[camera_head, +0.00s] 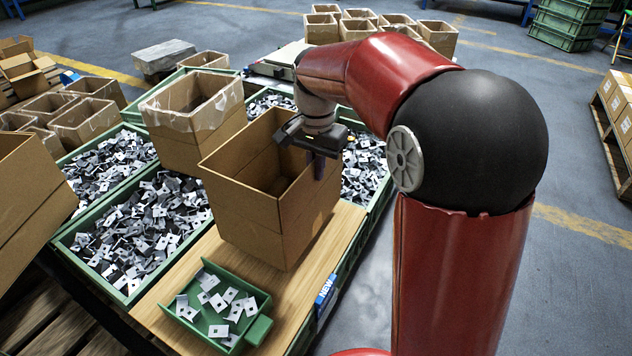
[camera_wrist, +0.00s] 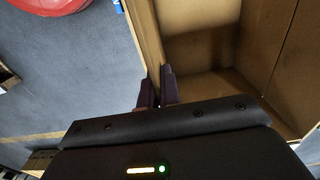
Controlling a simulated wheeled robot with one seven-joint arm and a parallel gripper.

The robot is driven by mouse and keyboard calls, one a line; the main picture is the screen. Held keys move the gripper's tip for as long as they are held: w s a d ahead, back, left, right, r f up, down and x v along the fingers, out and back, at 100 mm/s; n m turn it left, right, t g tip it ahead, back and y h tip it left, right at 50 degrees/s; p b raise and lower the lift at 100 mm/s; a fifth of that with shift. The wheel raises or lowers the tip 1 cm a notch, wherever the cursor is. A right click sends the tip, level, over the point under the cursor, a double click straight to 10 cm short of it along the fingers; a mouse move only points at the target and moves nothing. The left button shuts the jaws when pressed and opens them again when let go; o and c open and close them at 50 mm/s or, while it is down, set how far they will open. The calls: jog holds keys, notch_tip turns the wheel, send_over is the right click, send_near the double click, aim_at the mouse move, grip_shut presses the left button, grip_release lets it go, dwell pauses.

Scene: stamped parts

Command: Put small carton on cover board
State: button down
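An open brown carton (camera_head: 245,220), which I take to be the small carton, is upright over the wooden cover board (camera_head: 340,240). Its base looks level with the board, but I cannot tell whether it rests there or hangs just above. My gripper (camera_head: 318,168) points down at the carton's right-hand wall. In the wrist view my gripper (camera_wrist: 158,92) has one dark purple finger on each side of the carton wall (camera_wrist: 146,35), close against it. The carton's inside looks empty where visible; part of its floor is hidden.
A green scoop tray (camera_head: 262,300) with metal parts lies on the board's near end. A bag-lined carton (camera_head: 190,135) stands close behind the brown carton. Green bins of stamped parts (camera_head: 135,235) flank the board. A tilted carton (camera_head: 30,205) is at the left edge.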

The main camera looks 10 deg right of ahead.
jog(key=shift+f+b, duration=0.35)
jog(key=shift+f, duration=1.45)
jog(key=shift+f, duration=0.15)
jog(key=c, duration=1.6)
grip_release()
